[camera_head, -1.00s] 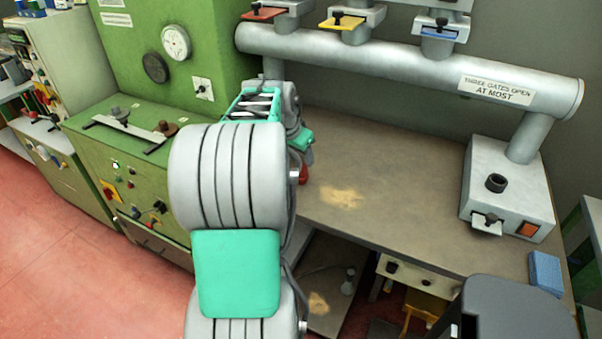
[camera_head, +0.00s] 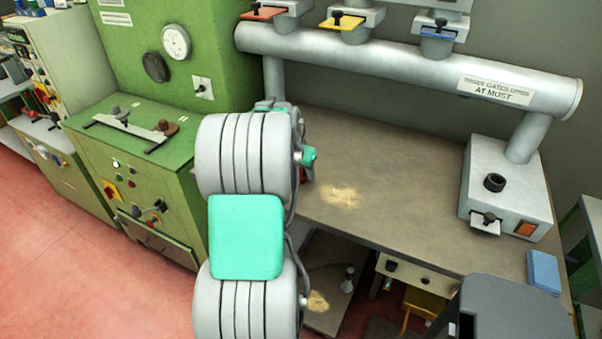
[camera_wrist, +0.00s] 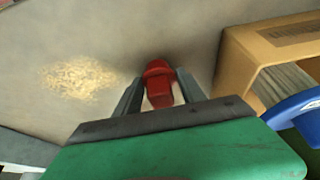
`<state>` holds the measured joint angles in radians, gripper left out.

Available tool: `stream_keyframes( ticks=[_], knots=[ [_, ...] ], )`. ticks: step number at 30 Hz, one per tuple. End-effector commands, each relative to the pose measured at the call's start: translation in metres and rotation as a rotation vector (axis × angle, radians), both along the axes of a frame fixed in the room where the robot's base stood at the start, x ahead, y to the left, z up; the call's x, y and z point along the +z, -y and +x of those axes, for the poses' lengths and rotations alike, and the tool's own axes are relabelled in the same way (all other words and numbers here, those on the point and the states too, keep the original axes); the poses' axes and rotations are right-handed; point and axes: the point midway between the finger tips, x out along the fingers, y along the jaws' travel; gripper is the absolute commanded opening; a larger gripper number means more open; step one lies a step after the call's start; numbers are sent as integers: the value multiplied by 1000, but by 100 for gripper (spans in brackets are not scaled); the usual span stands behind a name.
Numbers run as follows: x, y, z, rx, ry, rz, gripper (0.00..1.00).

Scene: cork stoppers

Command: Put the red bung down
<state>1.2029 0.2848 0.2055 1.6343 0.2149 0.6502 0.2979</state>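The red bung (camera_wrist: 158,84) sits between the two fingers of my gripper (camera_wrist: 159,78) in the wrist view. The fingertips close on it from the left and right near its wide part, and its narrower part points toward the camera. The worktable (camera_head: 400,205) is behind it, with a dark shadow close by. I cannot tell whether the bung touches the tabletop. In the head view my arm hides the gripper, and only a sliver of red (camera_head: 304,174) shows past the arm's right edge.
A pale, grainy patch (camera_head: 340,196) lies on the tabletop, also seen at left in the wrist view (camera_wrist: 80,79). A tan box (camera_wrist: 245,60) and a blue object (camera_wrist: 294,106) are at right there. A grey switch box (camera_head: 508,190) and a blue block (camera_head: 544,272) stand at the table's right.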

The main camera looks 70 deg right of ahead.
Motion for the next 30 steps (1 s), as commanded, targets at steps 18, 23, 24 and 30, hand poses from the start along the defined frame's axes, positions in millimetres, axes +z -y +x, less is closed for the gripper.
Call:
stream_keyframes(
  ticks=[18,23,24,30],
  knots=[
    [1,0,0,-1,0,-1,0],
    [1,0,0,-1,0,-1,0],
    [2,0,0,-1,0,-1,0],
    [21,1,0,-1,2,-4,0]
  ],
)
